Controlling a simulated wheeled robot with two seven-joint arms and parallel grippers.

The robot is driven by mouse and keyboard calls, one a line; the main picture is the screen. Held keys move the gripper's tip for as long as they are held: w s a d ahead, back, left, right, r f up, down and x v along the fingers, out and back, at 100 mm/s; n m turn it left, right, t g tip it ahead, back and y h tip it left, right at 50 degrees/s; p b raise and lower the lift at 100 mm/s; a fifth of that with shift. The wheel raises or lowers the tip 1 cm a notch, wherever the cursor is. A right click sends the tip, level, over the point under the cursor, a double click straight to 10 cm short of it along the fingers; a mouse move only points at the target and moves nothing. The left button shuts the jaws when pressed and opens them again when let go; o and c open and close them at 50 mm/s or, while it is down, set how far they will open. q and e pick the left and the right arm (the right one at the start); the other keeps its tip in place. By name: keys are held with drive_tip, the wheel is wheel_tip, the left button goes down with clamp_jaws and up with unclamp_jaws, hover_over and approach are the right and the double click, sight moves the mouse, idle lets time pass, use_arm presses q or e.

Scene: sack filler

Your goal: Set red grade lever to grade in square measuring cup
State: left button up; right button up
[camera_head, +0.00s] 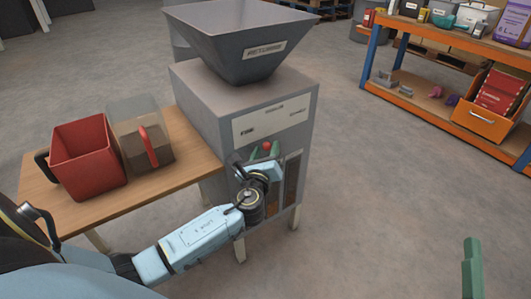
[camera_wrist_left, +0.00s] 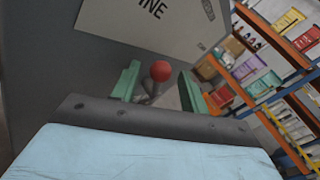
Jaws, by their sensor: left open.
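The red ball knob of the grade lever (camera_head: 266,146) is on the front of the grey sack filler (camera_head: 200,100), below a pale plate. It also shows in the left wrist view (camera_wrist_left: 160,71). My left gripper (camera_head: 265,152) is open, its green fingers on either side of the lever with gaps to the knob. A clear square-sided cup (camera_head: 122,112) with a red handle stands on the wooden table and holds brown material. A red square container (camera_head: 90,160) with a black handle stands left of it. One green finger, apparently my right gripper's (camera_head: 473,268), shows at lower right.
The plate (camera_head: 270,120) reads "FINE" at left; its right word is too small to read. A hopper (camera_head: 240,42) labelled "RETURNS" tops the machine. The wooden table (camera_head: 185,155) adjoins it.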

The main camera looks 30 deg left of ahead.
use_arm(q)
drive_tip(key=shift+c, duration=0.2)
clamp_jaws()
idle(0.3)
